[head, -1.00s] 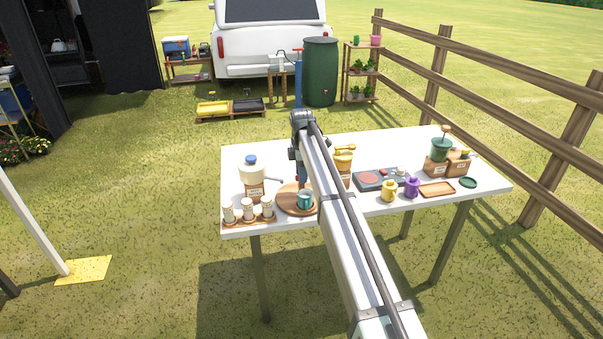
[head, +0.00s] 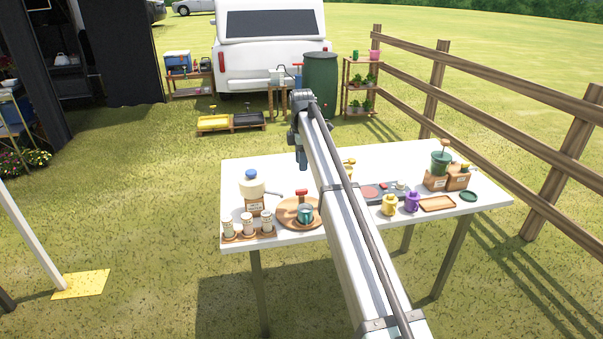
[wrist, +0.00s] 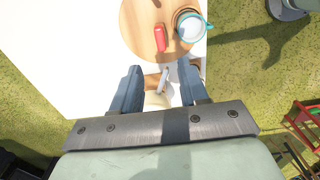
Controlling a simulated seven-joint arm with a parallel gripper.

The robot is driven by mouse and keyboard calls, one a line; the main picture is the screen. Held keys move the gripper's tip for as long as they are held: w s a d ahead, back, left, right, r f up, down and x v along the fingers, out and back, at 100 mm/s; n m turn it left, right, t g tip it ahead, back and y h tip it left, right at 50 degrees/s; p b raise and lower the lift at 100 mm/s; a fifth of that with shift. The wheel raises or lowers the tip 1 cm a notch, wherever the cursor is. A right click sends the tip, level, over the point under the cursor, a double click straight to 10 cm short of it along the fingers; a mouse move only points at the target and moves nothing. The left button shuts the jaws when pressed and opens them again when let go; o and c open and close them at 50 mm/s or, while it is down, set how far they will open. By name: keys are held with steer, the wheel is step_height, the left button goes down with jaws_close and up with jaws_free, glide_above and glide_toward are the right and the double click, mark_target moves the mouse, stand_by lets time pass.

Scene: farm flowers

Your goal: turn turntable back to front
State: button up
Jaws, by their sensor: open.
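The turntable (head: 288,222) is a round wooden disc near the left front of the white table. A teal mug (head: 306,215) stands on its front right part, and a small red block (head: 301,193) on its back part. In the wrist view the turntable (wrist: 140,28) is at the top, with the red block (wrist: 160,38) and the mug (wrist: 188,25) on it. My gripper (head: 302,168) is raised above the table, over the back of the turntable. In the wrist view my gripper (wrist: 160,88) has its two fingers apart, with nothing held between them.
A jug with a blue cap (head: 252,185) stands on a wooden block left of the turntable. Several small jars (head: 247,225) stand in front of it. My arm hides part of the table to the right, where yellow (head: 389,205) and purple (head: 412,202) mugs stand.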

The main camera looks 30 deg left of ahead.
steer(key=shift+r, duration=1.45)
steer(key=shift+d+f, duration=0.1)
